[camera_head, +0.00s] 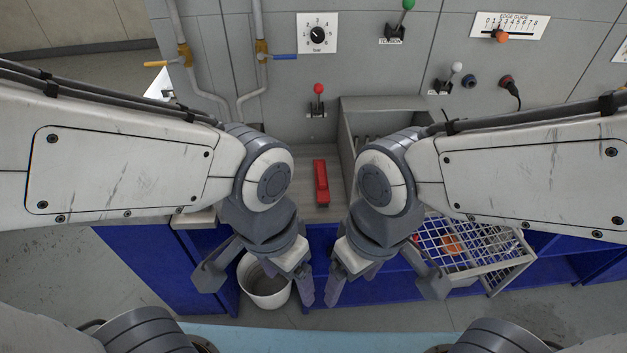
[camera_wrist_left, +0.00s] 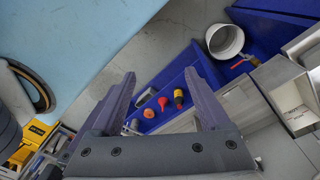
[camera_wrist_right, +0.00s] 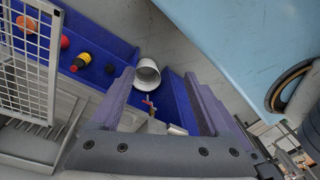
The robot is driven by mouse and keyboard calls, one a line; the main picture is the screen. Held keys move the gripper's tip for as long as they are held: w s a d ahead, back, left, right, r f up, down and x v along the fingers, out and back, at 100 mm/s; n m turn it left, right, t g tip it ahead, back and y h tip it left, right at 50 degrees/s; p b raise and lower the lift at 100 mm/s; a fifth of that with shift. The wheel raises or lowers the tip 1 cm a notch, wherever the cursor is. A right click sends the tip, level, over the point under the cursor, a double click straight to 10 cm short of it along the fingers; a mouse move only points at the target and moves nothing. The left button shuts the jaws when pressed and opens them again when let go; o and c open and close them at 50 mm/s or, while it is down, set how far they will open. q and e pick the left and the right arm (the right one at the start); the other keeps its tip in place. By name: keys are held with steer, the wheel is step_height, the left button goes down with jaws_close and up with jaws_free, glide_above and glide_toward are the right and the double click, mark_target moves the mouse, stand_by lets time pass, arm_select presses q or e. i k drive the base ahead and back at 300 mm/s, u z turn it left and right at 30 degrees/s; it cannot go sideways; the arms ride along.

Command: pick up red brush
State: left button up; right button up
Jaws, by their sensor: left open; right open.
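The red brush (camera_head: 321,183) is a long red block-shaped piece lying on the grey worktop, lengthwise toward the machine, between my two arms in the head view. My left gripper (camera_head: 256,281) is open and empty, pointing down in front of the worktop, nearer than the brush and to its left. My right gripper (camera_head: 384,284) is open and empty, also nearer than the brush and to its right. Neither touches the brush. Open fingers show in the left wrist view (camera_wrist_left: 162,95) and right wrist view (camera_wrist_right: 162,92). I cannot clearly identify the brush in either wrist view.
A grey-walled box (camera_head: 378,104) stands right of the brush, partly hidden by my right arm. A red-knobbed lever (camera_head: 318,100) rises behind it. A white bucket (camera_head: 264,287) stands below left. A wire basket (camera_head: 470,246) is at right. Blue shelving (camera_head: 400,289) runs below the worktop.

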mark_target(321, 183)
steer(key=u, duration=1.9)
steer(key=k, duration=1.3)
steer(key=z, duration=1.65)
steer(key=i, duration=1.5)
